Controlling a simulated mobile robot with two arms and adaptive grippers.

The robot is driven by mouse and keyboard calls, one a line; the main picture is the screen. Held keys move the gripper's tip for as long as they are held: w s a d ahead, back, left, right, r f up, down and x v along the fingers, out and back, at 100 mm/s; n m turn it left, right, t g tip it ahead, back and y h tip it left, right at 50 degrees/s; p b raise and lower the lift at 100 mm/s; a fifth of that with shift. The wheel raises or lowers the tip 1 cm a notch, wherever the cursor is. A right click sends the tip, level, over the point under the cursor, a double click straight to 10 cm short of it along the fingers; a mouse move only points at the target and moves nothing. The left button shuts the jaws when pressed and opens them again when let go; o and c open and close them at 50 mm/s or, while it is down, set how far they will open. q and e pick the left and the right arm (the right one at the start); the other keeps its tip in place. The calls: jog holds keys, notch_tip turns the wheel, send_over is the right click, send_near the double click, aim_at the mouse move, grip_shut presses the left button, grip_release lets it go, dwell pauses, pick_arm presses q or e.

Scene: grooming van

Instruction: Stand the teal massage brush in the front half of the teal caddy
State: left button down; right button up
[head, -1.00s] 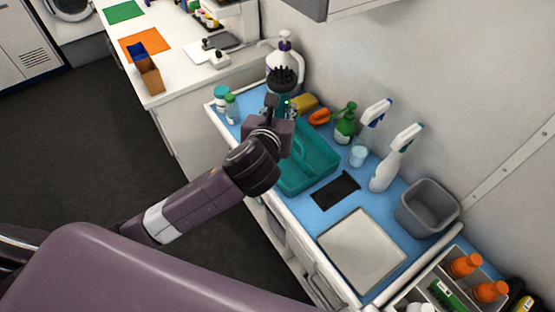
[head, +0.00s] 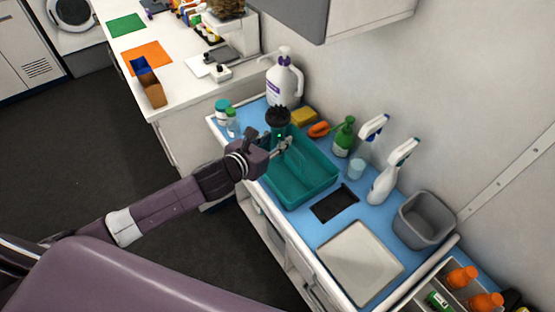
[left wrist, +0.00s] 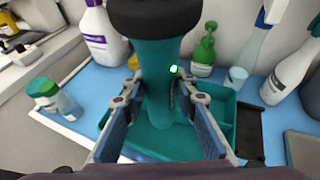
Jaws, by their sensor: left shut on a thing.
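The teal massage brush (head: 277,117) is upright with its dark bristle head up; its teal handle fills the middle of the left wrist view (left wrist: 157,70). My left gripper (head: 285,145) is shut on the handle, with a finger on each side (left wrist: 155,105). The teal caddy (head: 305,192) stands on the blue counter mat, also seen behind the fingers in the left wrist view (left wrist: 222,103). The brush is at the caddy's far left end in the head view. I cannot tell whether its lower end touches the caddy floor. My right gripper is out of view.
A white pump jug (head: 283,82), a yellow sponge (head: 304,117), an orange brush (head: 318,129) and a green spray bottle (head: 344,138) stand behind the caddy. Small bottles (head: 231,125) stand left. A black pad (head: 334,203) and white spray bottles (head: 388,180) are at right.

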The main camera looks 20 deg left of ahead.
aim_at(278, 160)
pick_arm(q)
notch_tip(278, 160, down, 5)
jog(key=shift+r, duration=0.15)
notch_tip(278, 160, down, 4)
jog(key=shift+f, duration=0.1)
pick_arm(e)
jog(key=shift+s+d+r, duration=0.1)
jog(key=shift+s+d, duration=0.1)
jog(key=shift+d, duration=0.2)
pick_arm(q)
jog(key=shift+f, duration=0.15)
jog(key=c, duration=1.5)
grip_release()
jog(key=shift+c, duration=0.2)
